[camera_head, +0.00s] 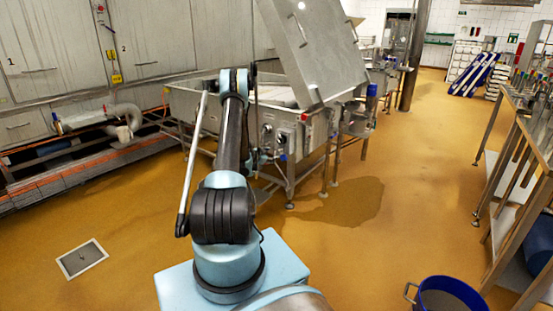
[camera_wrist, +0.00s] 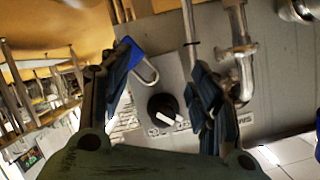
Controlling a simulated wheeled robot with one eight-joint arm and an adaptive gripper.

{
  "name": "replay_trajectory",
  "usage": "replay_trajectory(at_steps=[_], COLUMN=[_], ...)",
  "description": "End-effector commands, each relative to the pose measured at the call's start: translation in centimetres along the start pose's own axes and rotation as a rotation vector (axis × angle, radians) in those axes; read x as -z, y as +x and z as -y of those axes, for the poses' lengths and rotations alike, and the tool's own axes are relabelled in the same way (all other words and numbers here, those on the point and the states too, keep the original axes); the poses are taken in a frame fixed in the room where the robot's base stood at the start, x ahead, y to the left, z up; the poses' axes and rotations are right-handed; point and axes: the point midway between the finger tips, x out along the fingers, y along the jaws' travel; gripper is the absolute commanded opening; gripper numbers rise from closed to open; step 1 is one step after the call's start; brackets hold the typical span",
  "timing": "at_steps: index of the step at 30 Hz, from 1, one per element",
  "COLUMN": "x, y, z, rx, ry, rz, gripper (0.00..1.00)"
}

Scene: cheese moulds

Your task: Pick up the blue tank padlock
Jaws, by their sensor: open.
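The blue padlock (camera_wrist: 131,50) shows in the wrist view at upper left of centre, its silver shackle angled down to the right. It is right beside the tip of the left finger, which partly overlaps it. My gripper (camera_wrist: 163,72) is open, its two dark fingers spread wide with a grey panel visible between them. I cannot tell whether the left finger touches the padlock. In the head view my arm reaches toward the steel tank (camera_head: 215,88), and I cannot make out the padlock for certain there.
A black knob with a white pointer (camera_wrist: 163,107) sits on the grey panel between the fingers. A metal pipe fitting (camera_wrist: 243,55) is close by the right finger. In the head view, a blue bucket (camera_head: 447,296) and a steel table (camera_head: 520,150) stand at right. Yellow floor is clear between.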

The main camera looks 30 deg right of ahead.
Motion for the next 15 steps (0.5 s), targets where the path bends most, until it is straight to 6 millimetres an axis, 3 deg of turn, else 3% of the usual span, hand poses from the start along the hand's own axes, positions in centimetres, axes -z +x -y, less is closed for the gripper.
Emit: replay_trajectory(at_steps=[4, 15], x=[0.0, 0.0], y=[2.1, 4.2], z=[0.0, -0.2], rx=[0.0, -0.001], ry=[0.001, 0.001], rz=[0.001, 0.0], gripper=[0.57, 0.57])
